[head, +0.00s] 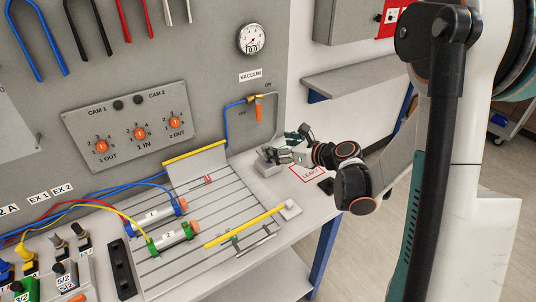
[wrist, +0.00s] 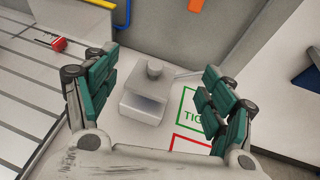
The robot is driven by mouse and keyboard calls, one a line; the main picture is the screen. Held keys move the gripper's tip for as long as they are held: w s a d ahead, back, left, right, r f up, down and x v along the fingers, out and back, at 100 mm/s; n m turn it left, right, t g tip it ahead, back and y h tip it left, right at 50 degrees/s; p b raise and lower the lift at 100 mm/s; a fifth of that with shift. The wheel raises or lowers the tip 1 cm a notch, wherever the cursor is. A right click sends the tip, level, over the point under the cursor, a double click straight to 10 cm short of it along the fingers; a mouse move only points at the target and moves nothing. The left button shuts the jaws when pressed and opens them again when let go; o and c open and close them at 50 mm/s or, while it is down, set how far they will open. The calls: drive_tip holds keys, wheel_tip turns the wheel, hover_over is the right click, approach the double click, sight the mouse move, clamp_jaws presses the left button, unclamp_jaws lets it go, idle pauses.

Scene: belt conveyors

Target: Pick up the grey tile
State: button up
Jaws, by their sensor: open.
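A small grey block with a flat square top (wrist: 146,104) and a short round knob at its back stands on the bench in the wrist view. It also shows in the head view (head: 268,168), partly behind my gripper. The flat grey piece on it may be the grey tile; I cannot tell whether it is separate. My gripper (wrist: 160,72) is open, its green-padded fingers apart on either side of the block in the picture. Nothing is held between them. In the head view my gripper (head: 290,151) is at the block, near the bench's right end; contact cannot be told.
A green-outlined label (wrist: 190,112) and a red-outlined label (wrist: 187,143) lie right of the block. The slotted plate (head: 222,215) with yellow bars is to the left. The grey panel (head: 215,75) rises behind.

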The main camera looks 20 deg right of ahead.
sight(270, 145)
drive_tip(key=shift+f+b+x, duration=0.15)
drive_tip(key=shift+b+x, duration=0.4)
drive_tip(key=shift+x, duration=0.8)
drive_tip(key=shift+f+b+x, duration=0.1)
drive_tip(key=shift+b+x, duration=0.45)
drive_tip(key=shift+x, duration=0.85)
drive_tip(key=shift+s, duration=0.2)
drive_tip(key=shift+r, duration=0.1)
drive_tip(key=shift+c, duration=0.6)
drive_tip(key=c, duration=1.1)
drive_tip(key=shift+c, duration=0.2)
